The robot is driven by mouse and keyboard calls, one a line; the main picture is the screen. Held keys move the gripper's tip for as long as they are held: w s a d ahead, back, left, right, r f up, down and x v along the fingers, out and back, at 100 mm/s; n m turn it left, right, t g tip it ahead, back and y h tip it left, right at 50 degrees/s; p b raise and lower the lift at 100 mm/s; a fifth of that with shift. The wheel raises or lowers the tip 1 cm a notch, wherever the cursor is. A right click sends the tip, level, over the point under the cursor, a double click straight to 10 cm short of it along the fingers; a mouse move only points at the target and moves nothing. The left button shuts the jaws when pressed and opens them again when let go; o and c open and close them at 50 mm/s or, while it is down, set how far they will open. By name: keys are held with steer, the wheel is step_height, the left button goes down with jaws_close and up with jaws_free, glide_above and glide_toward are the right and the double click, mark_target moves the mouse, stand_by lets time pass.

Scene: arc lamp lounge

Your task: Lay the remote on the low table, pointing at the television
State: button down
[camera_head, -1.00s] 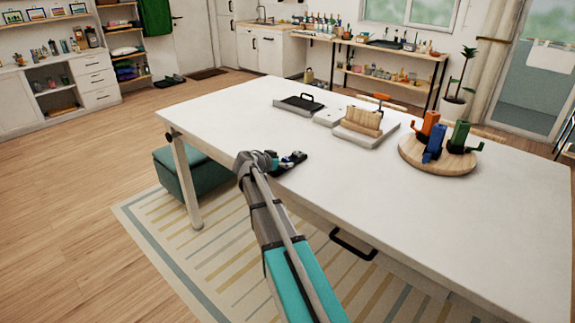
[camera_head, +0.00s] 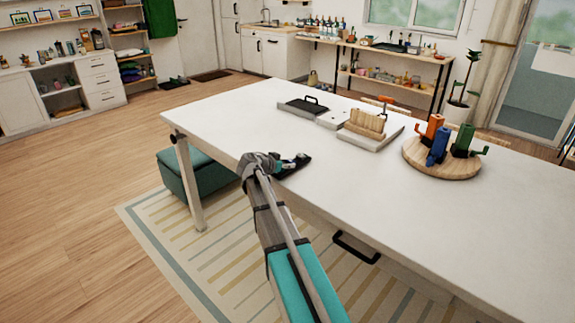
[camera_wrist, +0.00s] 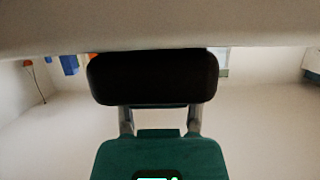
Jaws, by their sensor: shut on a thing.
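My gripper (camera_head: 284,164) is at the near left edge of a large white table (camera_head: 215,120), in the head view. It is small and dark there, and its fingers are hard to make out. No television can be made out, and no separate low table is seen.
A green ottoman (camera_head: 195,172) stands under the left end. The tabletop's left part is clear.

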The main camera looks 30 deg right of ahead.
steer(key=shift+r, duration=0.2)
step_height(320, 180, up, 2)
steer(key=p, duration=0.2)
steer(key=shift+r+p, duration=0.2)
steer(key=shift+p, duration=0.1)
steer(key=s+a+r+p, duration=0.4)
steer(key=s+r+p, duration=0.6)
steer(key=s, duration=0.3)
steer(key=shift+s, duration=0.15)
steer(key=shift+a, duration=0.1)
stand_by(1.0)
steer(key=w+d+f+b, duration=0.1)
steer(key=w+f+b, duration=0.2)
steer(key=w, duration=0.1)
steer(key=w+d+f+b, duration=0.1)
steer(key=w+f+b, duration=0.2)
steer(key=w, duration=0.1)
steer(key=w+d+f+b, duration=0.2)
steer(key=w+f+b, duration=0.1)
steer(key=w, duration=0.1)
steer(key=shift+w, duration=0.3)
